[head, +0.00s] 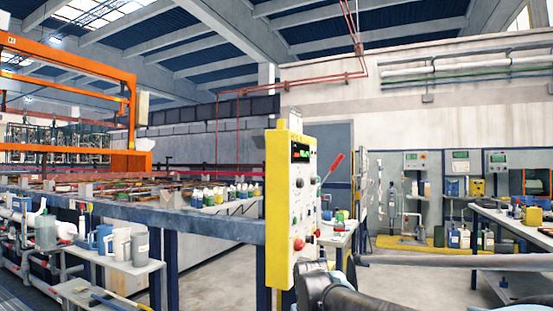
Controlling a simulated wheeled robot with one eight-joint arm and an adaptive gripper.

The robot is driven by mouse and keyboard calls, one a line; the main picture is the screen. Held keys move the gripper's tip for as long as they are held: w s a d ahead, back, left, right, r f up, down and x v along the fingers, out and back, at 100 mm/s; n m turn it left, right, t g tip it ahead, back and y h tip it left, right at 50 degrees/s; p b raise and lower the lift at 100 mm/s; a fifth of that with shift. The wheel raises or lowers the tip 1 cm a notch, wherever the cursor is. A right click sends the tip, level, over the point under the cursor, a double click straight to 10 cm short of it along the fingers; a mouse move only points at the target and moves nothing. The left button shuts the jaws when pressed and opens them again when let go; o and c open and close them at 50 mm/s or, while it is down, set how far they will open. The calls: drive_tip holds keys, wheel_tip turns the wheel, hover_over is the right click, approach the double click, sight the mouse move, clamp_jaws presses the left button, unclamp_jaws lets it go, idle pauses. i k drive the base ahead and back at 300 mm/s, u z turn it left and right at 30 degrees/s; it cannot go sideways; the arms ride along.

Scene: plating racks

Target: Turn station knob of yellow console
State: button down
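The yellow console (277,200) stands upright at the centre, at the end of the long tank line. Its light control face is seen at a steep slant and turned to the right. The face carries a green-lit display (300,152), a dark round knob (299,183), several smaller controls below it and a red button (299,243) near the bottom. Which control is the station knob I cannot tell. A red-handled lever (334,165) sticks up to the right of the face. Dark links of my arm show in front of the console's foot; my gripper is not in view.
A blue-edged tank line (180,218) runs left of the console, under an orange gantry (130,110). A low shelf with jugs (121,245) stands front left. A workbench (515,225) stands at right. Open floor (420,285) lies between the console and workbench.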

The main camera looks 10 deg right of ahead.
sight(300, 182)
drive_tip(key=u, duration=1.95)
drive_tip(key=k, duration=1.3)
drive_tip(key=z, duration=1.6)
drive_tip(key=i, duration=1)
drive_tip(key=u, duration=0.05)
